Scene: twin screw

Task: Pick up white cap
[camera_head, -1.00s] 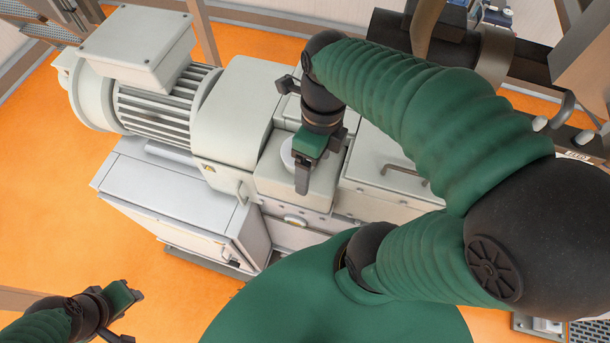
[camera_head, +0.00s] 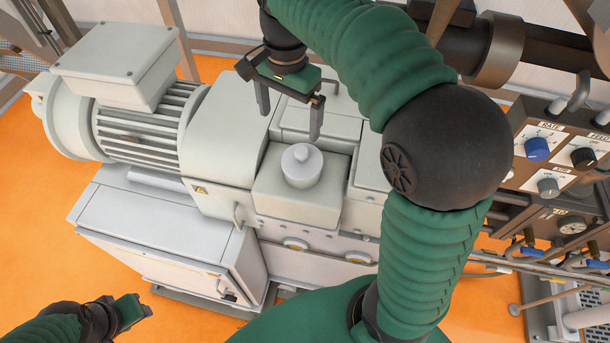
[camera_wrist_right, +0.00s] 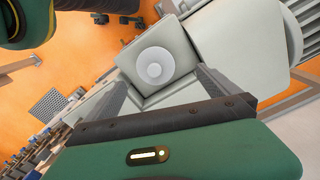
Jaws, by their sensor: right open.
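The white cap (camera_head: 301,168) is a round, stepped lid with a small knob. It sits upright on top of the pale square housing (camera_head: 270,199) of the machine. My right gripper (camera_head: 290,124) is open and empty, its two fingers pointing down, behind and above the cap in the head view. In the right wrist view the cap (camera_wrist_right: 155,67) shows between the open fingers, apart from them. My left gripper (camera_head: 143,310) is low at the left of the head view, far from the cap. Its jaw opening is not clear.
A large motor (camera_head: 140,125) with a box on top stands left of the housing. A grey cabinet (camera_head: 160,225) is in front. A control panel (camera_head: 550,160) with knobs is at the right. Orange floor shows at the left.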

